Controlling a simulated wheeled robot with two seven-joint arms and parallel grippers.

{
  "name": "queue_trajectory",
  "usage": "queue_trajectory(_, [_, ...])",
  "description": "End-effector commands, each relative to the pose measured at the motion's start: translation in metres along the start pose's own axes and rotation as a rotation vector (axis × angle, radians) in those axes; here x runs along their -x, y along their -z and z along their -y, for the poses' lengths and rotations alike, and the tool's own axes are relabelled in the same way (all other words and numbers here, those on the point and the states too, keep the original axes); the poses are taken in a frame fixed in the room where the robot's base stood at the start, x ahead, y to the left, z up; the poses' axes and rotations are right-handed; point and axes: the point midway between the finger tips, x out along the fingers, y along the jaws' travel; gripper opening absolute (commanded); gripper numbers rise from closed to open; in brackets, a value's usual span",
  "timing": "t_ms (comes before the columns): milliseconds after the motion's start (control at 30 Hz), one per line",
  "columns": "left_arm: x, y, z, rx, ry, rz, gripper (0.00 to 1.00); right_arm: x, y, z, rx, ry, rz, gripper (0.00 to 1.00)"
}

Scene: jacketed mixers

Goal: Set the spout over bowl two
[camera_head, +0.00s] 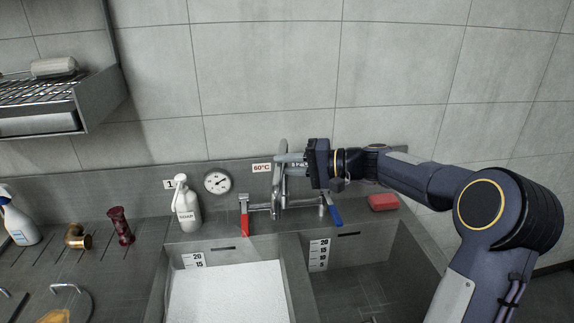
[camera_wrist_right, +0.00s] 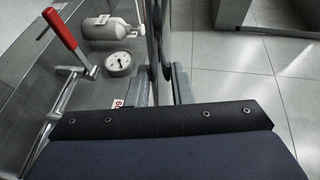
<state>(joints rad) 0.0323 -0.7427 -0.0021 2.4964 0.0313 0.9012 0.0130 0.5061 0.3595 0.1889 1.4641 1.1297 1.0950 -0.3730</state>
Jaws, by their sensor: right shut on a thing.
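The metal mixer (camera_head: 262,207) stands at the back of a double sink, with a red lever (camera_head: 244,217) on its left and a blue lever (camera_head: 333,211) on its right. Its tall spout (camera_head: 279,178) rises from the middle and shows nearly edge-on; I cannot tell exactly where its outlet hangs. My right gripper (camera_head: 287,160) reaches in from the right and is shut on the spout's upper part. The right bowl (camera_head: 352,289) is dark. The wrist view shows the spout (camera_wrist_right: 157,40) between the fingers (camera_wrist_right: 165,85). My left gripper is out of view.
A red sponge-like block (camera_head: 383,202) lies on the right. A 60°C label (camera_head: 262,167) is behind the spout; a "1" label (camera_head: 169,184) is further left.

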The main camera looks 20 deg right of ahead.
Motion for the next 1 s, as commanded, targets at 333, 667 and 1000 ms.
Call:
queue_trajectory(333, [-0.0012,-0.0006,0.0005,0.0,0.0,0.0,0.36,0.0004,-0.0007,-0.0148,-0.01,-0.025,0.003,0.0])
queue_trajectory(667, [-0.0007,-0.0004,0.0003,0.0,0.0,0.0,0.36,-0.0001,-0.0011,-0.0103,-0.007,-0.019,0.004,0.41])
queue_trajectory(1000, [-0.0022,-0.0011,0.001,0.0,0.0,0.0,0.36,0.0049,-0.0009,-0.0075,-0.003,-0.014,0.003,0.41])
